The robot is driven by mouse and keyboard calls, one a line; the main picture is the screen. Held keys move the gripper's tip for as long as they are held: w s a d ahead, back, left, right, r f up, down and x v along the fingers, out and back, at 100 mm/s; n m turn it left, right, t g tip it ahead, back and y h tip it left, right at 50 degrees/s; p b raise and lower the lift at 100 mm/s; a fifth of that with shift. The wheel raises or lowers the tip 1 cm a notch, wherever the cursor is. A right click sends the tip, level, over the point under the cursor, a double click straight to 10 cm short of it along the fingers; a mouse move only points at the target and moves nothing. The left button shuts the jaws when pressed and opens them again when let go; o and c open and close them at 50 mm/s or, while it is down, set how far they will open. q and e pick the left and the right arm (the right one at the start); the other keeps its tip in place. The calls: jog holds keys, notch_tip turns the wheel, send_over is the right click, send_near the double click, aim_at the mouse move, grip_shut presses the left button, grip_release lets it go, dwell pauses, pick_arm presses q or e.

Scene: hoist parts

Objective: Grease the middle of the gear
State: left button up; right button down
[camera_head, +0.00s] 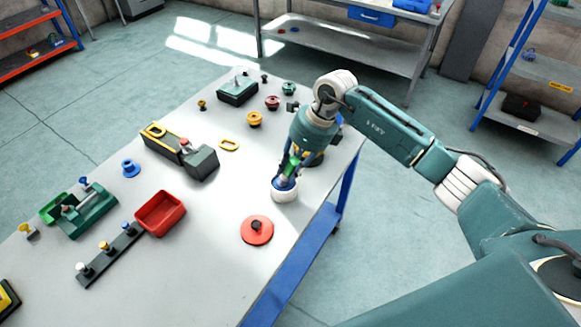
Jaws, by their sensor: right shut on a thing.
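My right gripper (290,172) points down over the right part of the table. It is shut on a small tool with a green part (292,163); the fingers partly hide it. Directly below is a short white round piece (285,196) with blue on top; whether the tool touches it is hard to tell. A flat red disc (257,230) with a dark middle lies on the table just in front of the white piece, and may be the gear; its teeth are too small to make out. My left gripper is not in view.
The grey table (205,260) also holds a red bin (160,213), a dark strip with several knobs (109,252), a green tray (88,215), a dark block assembly (183,152) and a yellow ring (229,145). Small round parts stand at the back. The front middle is clear.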

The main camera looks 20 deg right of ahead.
aim_at(291, 159)
jog(key=shift+s+f, duration=0.15)
jog(key=shift+r+p, duration=0.6)
jog(key=shift+r, duration=0.5)
jog(key=shift+r+p, duration=1.25)
jog(key=shift+r, duration=1.25)
